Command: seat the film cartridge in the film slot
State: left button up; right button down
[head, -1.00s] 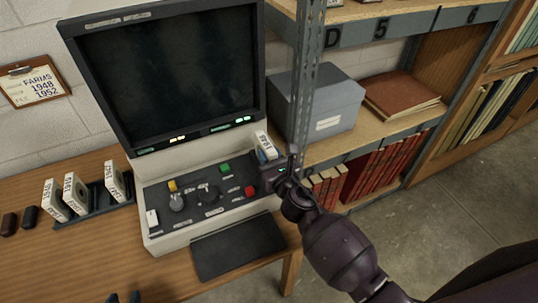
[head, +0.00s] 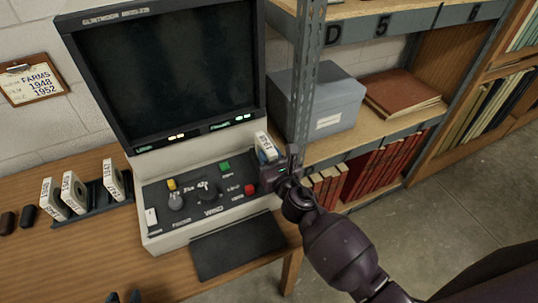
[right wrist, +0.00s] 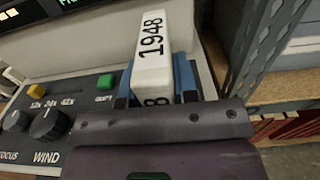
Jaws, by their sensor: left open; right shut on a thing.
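The film cartridge, a white block marked 1948 (right wrist: 152,50), stands at the right end of the film reader's control panel; it also shows in the head view (head: 263,142). My right gripper (head: 275,168) is shut on it. A blue part (right wrist: 186,76) lies along the cartridge's sides, and I cannot tell whether it is the film slot. The cartridge's lower end is hidden by my gripper, so its depth does not show. My left gripper (head: 124,297) is open and empty at the bottom edge of the head view, with only its fingertips showing.
The reader's dark screen (head: 170,75) rises behind the panel. Other white cartridges (head: 75,190) stand in a dark rack at left.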

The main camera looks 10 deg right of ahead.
pick_arm(q)
jog(key=shift+s+f, duration=0.15)
jog(key=shift+f, duration=0.15)
pick_arm(e)
jog(key=shift+f, duration=0.2)
pick_arm(q)
jog(key=shift+s, duration=0.1)
pick_arm(e)
jog(key=c, duration=1.2)
grip_release()
jog(key=shift+o, duration=0.2)
pick_arm(q)
jog(key=shift+w+r, duration=0.25)
jog(key=shift+r, duration=0.05)
pick_arm(e)
jog(key=shift+s+d, duration=0.25)
jog(key=shift+s, duration=0.95)
jog(key=shift+s+d, duration=0.25)
jog(key=shift+s, duration=0.95)
pick_arm(q)
jog(key=shift+f, duration=0.1)
jog(key=shift+s+f, duration=0.25)
pick_arm(e)
jog(key=s+d, duration=0.1)
jog(key=s, duration=0.5)
